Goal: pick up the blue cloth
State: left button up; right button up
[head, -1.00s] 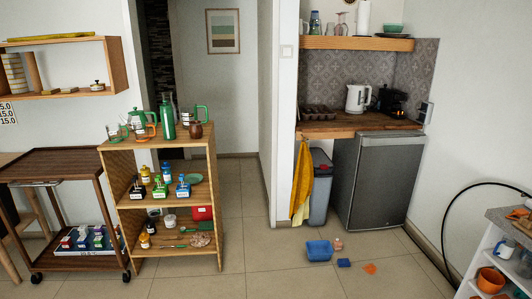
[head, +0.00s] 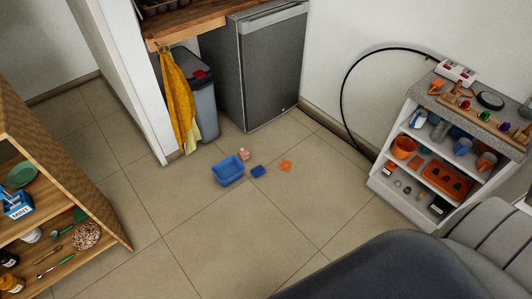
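The blue cloth (head: 258,171) looks like a small dark blue patch lying on the tiled floor in the head view. It is just right of a blue bin (head: 228,171) and left of an orange piece (head: 286,166), apart from both. A small pink item (head: 243,154) stands just behind, between bin and cloth. Neither of my grippers is in view.
A wooden shelf (head: 105,222) stands at the left. A grey-white shelf unit (head: 386,186) with several items is at the right. A grey fridge (head: 268,75), a waste bin (head: 203,105) and a hanging yellow towel (head: 180,105) are behind. The floor in front is clear.

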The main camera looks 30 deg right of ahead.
aim_at(258, 171)
jog(key=i+z, duration=0.25)
jog(key=i, duration=0.35)
jog(key=i+z, duration=0.25)
jog(key=i, duration=0.35)
jog(key=i+j+z, duration=0.15)
jog(key=i+z, duration=0.15)
jog(key=i, duration=0.3)
